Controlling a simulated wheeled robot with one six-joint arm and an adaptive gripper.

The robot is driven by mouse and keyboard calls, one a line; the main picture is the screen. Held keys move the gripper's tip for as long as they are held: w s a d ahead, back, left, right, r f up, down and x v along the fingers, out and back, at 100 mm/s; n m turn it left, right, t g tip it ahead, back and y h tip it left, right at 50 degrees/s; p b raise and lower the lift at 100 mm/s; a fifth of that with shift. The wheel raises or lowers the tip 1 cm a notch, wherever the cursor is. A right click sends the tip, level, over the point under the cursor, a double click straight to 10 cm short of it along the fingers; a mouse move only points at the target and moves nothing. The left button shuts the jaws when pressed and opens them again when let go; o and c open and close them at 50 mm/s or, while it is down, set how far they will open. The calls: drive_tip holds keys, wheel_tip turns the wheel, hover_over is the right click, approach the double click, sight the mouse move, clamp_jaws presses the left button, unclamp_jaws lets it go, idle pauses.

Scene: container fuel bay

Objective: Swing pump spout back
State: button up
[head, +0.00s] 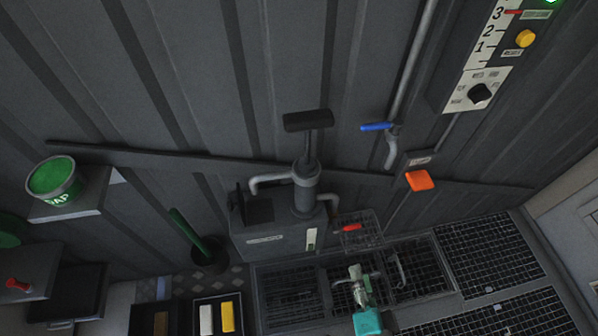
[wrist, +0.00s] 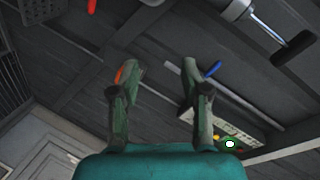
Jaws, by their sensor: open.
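The hand pump (head: 305,190) stands upright on a grey tank box (head: 285,240) against the wall, with a black T-handle (head: 308,121) on top. Its grey spout (head: 268,180) reaches left and bends down at its end, near a dark open flap or box. A second bent pipe (head: 331,202) comes off the pump's right side. My gripper (head: 358,284) is below and right of the pump in the head view, apart from it. In the wrist view my gripper (wrist: 160,70) is open and empty, with the pump's black handle (wrist: 293,48) at upper right.
A wire basket with a red-handled item (head: 351,227) sits right of the pump. A blue valve lever (head: 376,127) and an orange block (head: 419,180) are on the wall. A green can (head: 54,178) stands on a left shelf. Floor grates (head: 490,250) lie right.

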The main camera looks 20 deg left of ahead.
drive_tip(key=w+a+r+g+y, duration=0.25)
drive_tip(key=w+a, duration=0.25)
drive_tip(key=a, duration=0.5)
drive_tip(key=m+g+y, duration=0.1)
drive_tip(key=g+y, duration=0.1)
drive_tip(key=y, duration=0.2)
approach(273, 179)
drive_tip(key=x, duration=1.1)
drive_tip(key=shift+w, duration=0.1)
drive_tip(key=shift+r, duration=0.1)
clamp_jaws()
